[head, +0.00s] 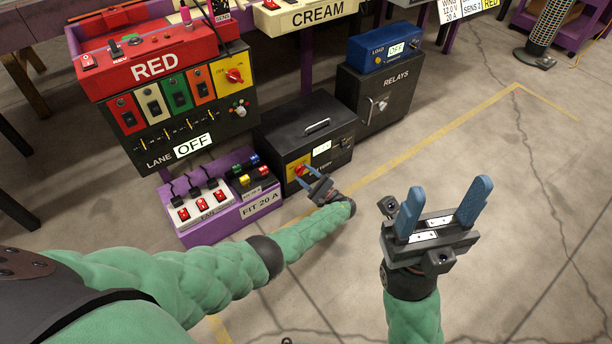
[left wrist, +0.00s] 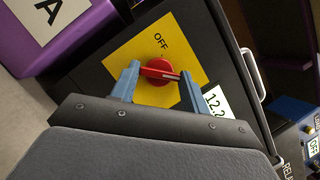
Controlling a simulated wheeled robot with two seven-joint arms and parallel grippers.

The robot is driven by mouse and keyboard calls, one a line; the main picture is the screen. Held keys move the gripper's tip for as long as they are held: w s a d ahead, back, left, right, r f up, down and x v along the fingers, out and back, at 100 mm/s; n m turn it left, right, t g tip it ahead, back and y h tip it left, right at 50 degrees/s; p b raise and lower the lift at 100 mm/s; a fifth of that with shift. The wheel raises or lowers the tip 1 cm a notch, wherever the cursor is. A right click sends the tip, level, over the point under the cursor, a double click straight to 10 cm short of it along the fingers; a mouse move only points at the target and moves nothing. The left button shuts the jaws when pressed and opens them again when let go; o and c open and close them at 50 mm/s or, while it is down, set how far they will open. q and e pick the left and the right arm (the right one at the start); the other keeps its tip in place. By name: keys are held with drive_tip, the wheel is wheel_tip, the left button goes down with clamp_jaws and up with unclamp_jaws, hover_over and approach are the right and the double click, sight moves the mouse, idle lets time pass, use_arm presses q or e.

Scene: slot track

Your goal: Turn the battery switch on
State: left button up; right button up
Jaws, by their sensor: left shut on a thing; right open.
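The battery box (head: 315,112) is a black case with a handle on top, standing on the floor. Its front has a yellow plate (head: 290,168) with a red rotary switch (head: 300,170). In the left wrist view the red switch (left wrist: 155,71) sits on the yellow plate (left wrist: 195,52), below the word OFF; its bar points right. My left gripper (head: 312,176) is at the switch, its blue fingers (left wrist: 156,84) on either side of the knob, shut on it. Any other marking on the plate is hidden. My right gripper (head: 444,212) is open and empty, above the floor.
A purple stand (head: 232,212) with red fan switches is left of the box. The black relays case (head: 378,98), with a blue load meter (head: 385,50) reading OFF, is right. A red lane panel (head: 155,62) stands behind left.

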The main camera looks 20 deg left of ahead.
use_arm(q)
drive_tip(key=shift+d, duration=0.1)
drive_tip(key=o, duration=1)
drive_tip(key=shift+v, duration=3.95)
